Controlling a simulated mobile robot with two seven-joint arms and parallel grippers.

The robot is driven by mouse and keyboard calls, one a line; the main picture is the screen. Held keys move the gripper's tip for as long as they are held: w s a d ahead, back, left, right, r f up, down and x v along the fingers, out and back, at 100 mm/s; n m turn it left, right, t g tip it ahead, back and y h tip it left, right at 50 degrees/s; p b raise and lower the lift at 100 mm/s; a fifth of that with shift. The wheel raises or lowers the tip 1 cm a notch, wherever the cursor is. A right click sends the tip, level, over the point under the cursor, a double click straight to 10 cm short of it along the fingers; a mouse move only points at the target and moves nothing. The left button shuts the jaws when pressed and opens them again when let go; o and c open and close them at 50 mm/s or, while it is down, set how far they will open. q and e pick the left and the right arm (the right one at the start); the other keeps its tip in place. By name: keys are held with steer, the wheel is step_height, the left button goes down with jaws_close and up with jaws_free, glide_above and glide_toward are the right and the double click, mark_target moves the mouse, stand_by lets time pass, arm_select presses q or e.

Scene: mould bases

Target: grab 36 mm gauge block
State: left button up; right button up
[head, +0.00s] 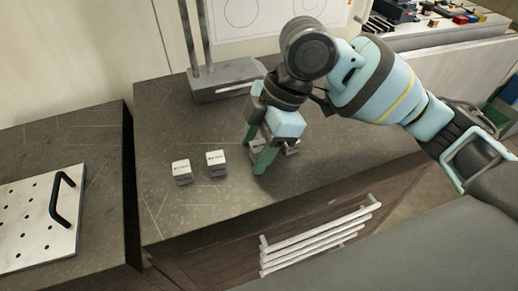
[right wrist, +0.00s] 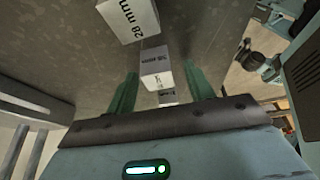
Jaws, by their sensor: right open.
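My right gripper (head: 256,152) is open and points down over the counter, its green fingers around a small light block (head: 258,148) partly hidden by them. In the right wrist view a white block (right wrist: 156,62) sits between the two fingertips (right wrist: 160,70). Its label is blurred and seems to read 36 mm. I cannot tell whether the fingers touch it. A block marked 28 mm (right wrist: 128,18) lies beyond it, and another block (right wrist: 168,97) shows closer to the palm, label unclear. My left gripper is not in view.
Two more gauge blocks (head: 181,170) (head: 216,162) stand left of the gripper on the dark counter (head: 190,215). A grey stand (head: 225,82) is behind. A perforated plate with a black handle (head: 60,200) lies at far left. White rails (head: 315,240) front the cabinet.

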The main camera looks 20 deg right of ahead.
mark_target(256, 146)
steer(key=c, duration=1.1)
jaws_close()
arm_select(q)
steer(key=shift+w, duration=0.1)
arm_select(e)
steer(key=shift+r, duration=0.15)
